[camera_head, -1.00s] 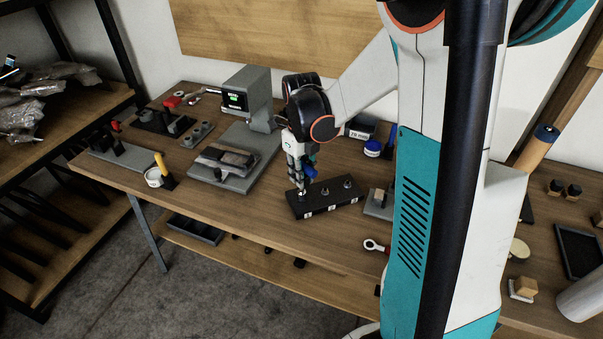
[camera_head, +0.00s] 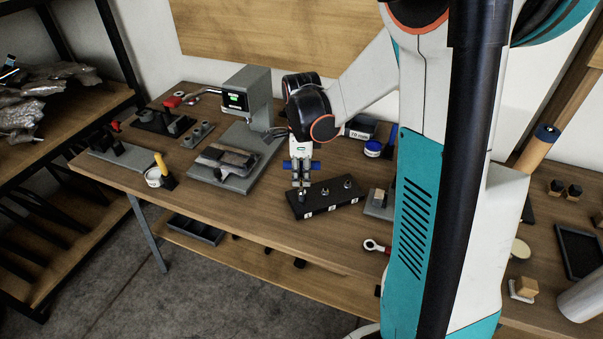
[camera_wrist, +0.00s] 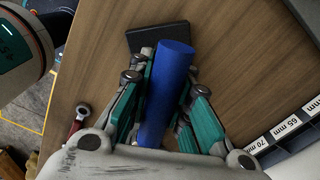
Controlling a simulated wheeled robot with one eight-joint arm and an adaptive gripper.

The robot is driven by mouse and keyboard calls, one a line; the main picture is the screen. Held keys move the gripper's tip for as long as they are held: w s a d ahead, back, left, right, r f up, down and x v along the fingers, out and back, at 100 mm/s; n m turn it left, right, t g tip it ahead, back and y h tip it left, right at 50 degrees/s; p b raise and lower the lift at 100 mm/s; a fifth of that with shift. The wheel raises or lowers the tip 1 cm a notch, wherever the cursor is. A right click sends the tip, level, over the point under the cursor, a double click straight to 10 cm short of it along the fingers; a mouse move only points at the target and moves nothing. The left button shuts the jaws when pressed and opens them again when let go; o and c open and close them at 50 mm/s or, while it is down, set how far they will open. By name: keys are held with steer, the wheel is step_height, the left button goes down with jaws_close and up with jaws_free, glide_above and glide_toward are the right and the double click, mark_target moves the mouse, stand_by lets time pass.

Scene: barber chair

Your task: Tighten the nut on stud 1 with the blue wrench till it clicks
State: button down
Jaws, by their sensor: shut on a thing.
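My gripper (camera_head: 301,172) is shut on the blue wrench (camera_head: 315,165), which also shows in the wrist view (camera_wrist: 167,85) as a blue cylinder between the green fingers. In the head view the blue handle lies crosswise, sticking out on both sides of the fingers. The gripper is above the left end of the black stud block (camera_head: 332,205). A left stud (camera_head: 302,197) is right beneath the gripper. The middle stud (camera_head: 325,192) and right stud (camera_head: 347,184) stand clear. Block labels are too small to read. I cannot tell whether the wrench touches the left nut.
A grey machine with a lit display (camera_head: 233,99) stands to the left behind the block. A red-and-white ring-ended tool (camera_head: 374,246) lies near the front edge. A grey stand (camera_head: 378,205) is to the right. Bare wood lies in front of the block.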

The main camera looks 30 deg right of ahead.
mark_target(301, 162)
steer(key=shift+n, duration=1)
steer(key=m, duration=0.2)
steer(key=shift+m, duration=0.3)
steer(key=n, duration=0.3)
steer(key=shift+n, duration=0.3)
steer(key=shift+r+p, duration=1.85)
steer(key=shift+r, duration=0.7)
